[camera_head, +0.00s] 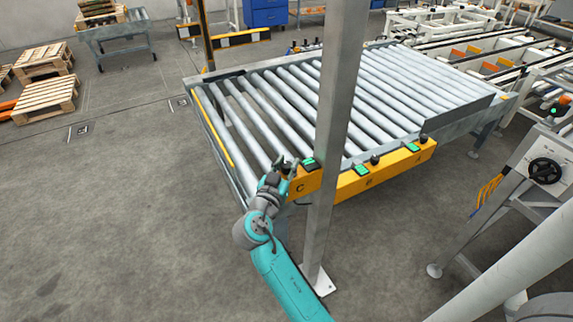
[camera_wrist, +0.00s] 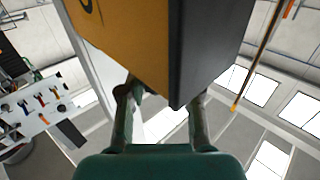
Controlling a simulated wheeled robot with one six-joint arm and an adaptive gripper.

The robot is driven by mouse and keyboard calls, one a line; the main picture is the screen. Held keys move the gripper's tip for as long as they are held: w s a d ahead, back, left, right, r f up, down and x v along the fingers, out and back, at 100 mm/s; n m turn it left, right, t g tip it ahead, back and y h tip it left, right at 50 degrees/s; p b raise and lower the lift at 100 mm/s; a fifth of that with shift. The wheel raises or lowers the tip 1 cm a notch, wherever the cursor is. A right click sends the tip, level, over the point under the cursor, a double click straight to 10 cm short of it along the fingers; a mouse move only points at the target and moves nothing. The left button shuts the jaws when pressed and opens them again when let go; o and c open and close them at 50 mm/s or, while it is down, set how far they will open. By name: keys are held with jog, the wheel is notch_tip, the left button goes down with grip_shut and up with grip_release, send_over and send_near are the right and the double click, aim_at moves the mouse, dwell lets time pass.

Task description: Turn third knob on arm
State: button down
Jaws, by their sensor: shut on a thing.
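The yellow control bar (camera_head: 352,184) runs along the front of the roller conveyor, with sections lettered C, B and A from left to right. A black knob (camera_head: 375,160) stands on section B and another black knob (camera_head: 423,139) on section A. My gripper (camera_head: 287,168) is at the left end of the bar by the letter C, shut on the knob there. The gripper covers that knob, so its angle cannot be seen. In the wrist view, my gripper's fingers (camera_wrist: 160,105) reach up behind the bar's orange and dark end (camera_wrist: 145,45), which hides the fingertips.
A grey post (camera_head: 335,130) stands close to the right of my arm, in front of the bar. Green buttons (camera_head: 361,170) sit beside the knobs. The roller conveyor (camera_head: 290,100) lies behind. The floor to the left is clear, with wooden pallets (camera_head: 45,98) farther back.

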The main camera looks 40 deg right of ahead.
jog(key=shift+t, duration=0.3)
jog(key=n+t+y, duration=0.2)
jog(key=n+t, duration=0.1)
jog(key=shift+s+d+t+y, duration=0.1)
jog(key=shift+t+y, duration=0.2)
jog(key=shift+y, duration=0.1)
jog(key=shift+n+t+y, duration=1.9)
jog(key=shift+n+y, duration=0.1)
jog(key=shift+y, duration=0.3)
jog(key=shift+n+t+y, duration=0.5)
jog(key=shift+n+y, duration=0.45)
jog(key=shift+y, duration=0.45)
jog(key=shift+n+t+y, duration=0.5)
jog(key=shift+n+y, duration=0.45)
jog(key=shift+y, duration=0.45)
jog(key=shift+n+y, duration=0.7)
jog(key=shift+y, duration=0.4)
jog(key=shift+n+y, duration=0.6)
jog(key=shift+y, duration=0.4)
jog(key=shift+f, duration=0.1)
jog(key=c, duration=0.8)
grip_release()
